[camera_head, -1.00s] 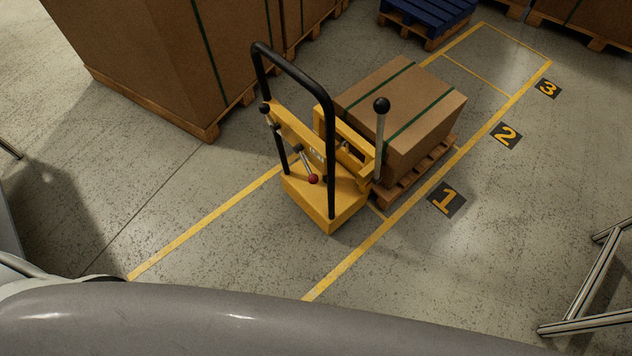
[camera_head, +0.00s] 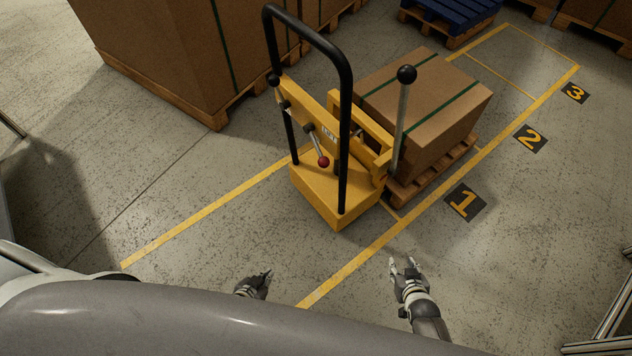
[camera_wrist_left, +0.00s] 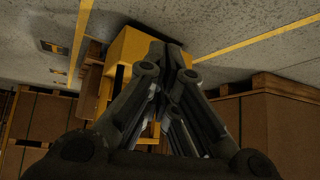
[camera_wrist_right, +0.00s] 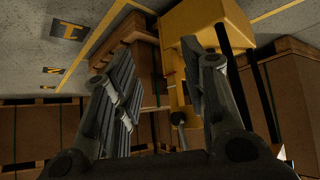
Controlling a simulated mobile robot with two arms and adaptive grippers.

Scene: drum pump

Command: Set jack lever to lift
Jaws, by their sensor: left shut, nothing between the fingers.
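A yellow pallet jack (camera_head: 330,190) with a black hoop handle stands ahead in the head view. A short lever with a red knob (camera_head: 323,161) sticks out of its front beside a small label. A longer grey lever with a black knob (camera_head: 406,75) stands upright at its right. My left gripper (camera_head: 267,274) is shut and empty, low in front of the jack and apart from it. My right gripper (camera_head: 404,262) is open and empty, to the right of the left one. The jack body also shows in the left wrist view (camera_wrist_left: 128,48) and the right wrist view (camera_wrist_right: 205,28).
A strapped carton (camera_head: 440,115) sits on a wooden pallet (camera_head: 432,180) behind the jack. Large cartons (camera_head: 150,55) stand at the back left. A metal frame (camera_head: 612,325) is at the lower right. The floor between my grippers and the jack is clear.

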